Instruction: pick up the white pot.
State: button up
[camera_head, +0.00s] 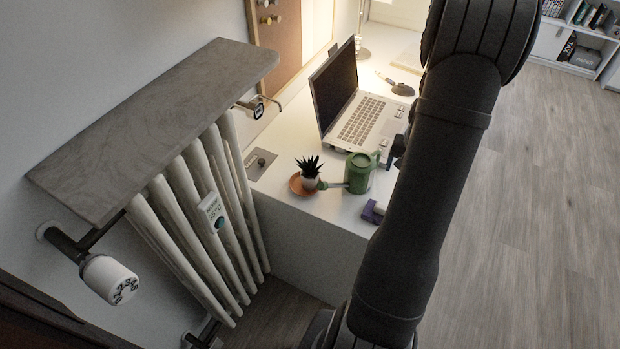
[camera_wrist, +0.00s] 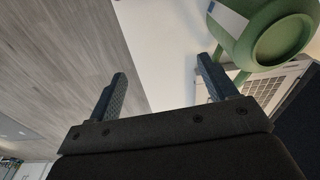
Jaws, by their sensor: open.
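The watering can (camera_wrist: 265,35) shows at the upper right there, and the pot is not seen in that view. In the head view my arm hides most of the gripper, which is right of the pot.
An open laptop (camera_head: 363,119) stands behind the watering can. A purple object (camera_head: 373,211) lies at the desk's front edge, partly hidden by my arm. A grey shelf (camera_head: 160,125) over a white radiator (camera_head: 190,215) is at the left.

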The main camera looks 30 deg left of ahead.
jog(key=a+r+n, duration=0.1)
jog(key=a+n, duration=0.1)
jog(key=a, duration=0.2)
jog(key=s+a+r+n, duration=0.1)
jog(key=a+n, duration=0.1)
jog(key=a, duration=0.2)
jog(key=a+r+n, duration=0.1)
jog(key=a, duration=0.3)
jog(key=shift+s+a+r+n, duration=0.15)
jog(key=shift+s+a+n, duration=0.1)
jog(key=shift+a+n, duration=0.15)
jog(key=s+a+r+n+g+h, duration=0.1)
jog(key=s+a+n, duration=0.3)
jog(key=a, duration=0.3)
jog(key=s+a+r+n+h, duration=0.1)
jog(key=s+a+n, duration=0.35)
jog(key=a, duration=0.25)
send_over(310, 172)
jog(key=shift+n, duration=0.25)
jog(key=f, duration=0.6)
jog(key=shift+s+a, duration=0.3)
jog(key=shift+s, duration=0.1)
jog(key=shift+w+d+f, duration=0.1)
jog(key=shift+f, duration=0.9)
jog(key=shift+w+d+f, duration=0.1)
jog(key=shift+w+f, duration=0.05)
jog(key=shift+f, duration=0.85)
jog(key=shift+w+d+f, duration=0.1)
jog(key=shift+f, duration=0.9)
jog(key=c, duration=1.1)
